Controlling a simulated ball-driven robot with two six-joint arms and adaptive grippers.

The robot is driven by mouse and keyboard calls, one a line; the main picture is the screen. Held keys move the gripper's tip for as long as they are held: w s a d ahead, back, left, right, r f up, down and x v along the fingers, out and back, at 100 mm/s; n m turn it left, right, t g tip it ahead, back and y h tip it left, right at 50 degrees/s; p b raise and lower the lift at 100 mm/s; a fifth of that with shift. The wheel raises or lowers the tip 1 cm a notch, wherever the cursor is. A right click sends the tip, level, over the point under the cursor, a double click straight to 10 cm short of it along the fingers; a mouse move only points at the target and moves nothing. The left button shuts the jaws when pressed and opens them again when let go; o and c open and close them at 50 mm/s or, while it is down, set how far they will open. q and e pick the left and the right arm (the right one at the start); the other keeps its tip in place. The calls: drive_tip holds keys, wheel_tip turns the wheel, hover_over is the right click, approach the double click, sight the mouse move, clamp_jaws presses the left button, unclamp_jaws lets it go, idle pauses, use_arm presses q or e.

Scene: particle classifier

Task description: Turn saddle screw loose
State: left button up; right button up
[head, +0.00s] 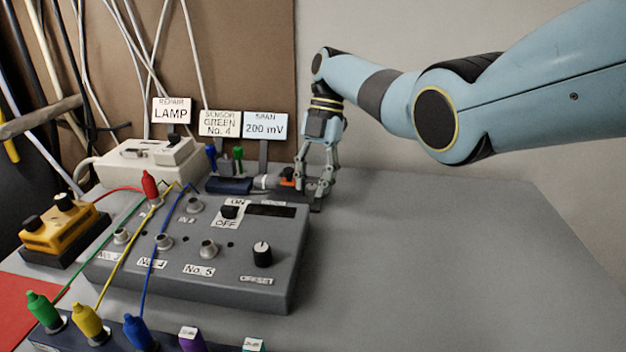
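My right gripper (315,191) points down at the back of the table, just behind the grey box's far right corner. Its two fingers stand apart, and I see nothing clearly held between them. The fingertips are close over a dark base piece (316,206). Just left of the fingers is a small orange block (287,183) with a black knob on top (288,172). A white cylinder (264,182) and a dark blue body (229,186) lie in line to its left. I cannot clearly make out the saddle screw. My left gripper is out of view.
A grey control box (280,290) with sockets and a knob stands in front. A white device (130,170), a yellow box (60,240) and label signs (266,125) are to the left. Cables cross there. The table's right side (450,270) is clear.

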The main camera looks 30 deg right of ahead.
drive_tip(key=v, duration=1.2)
drive_tip(key=shift+s, duration=0.1)
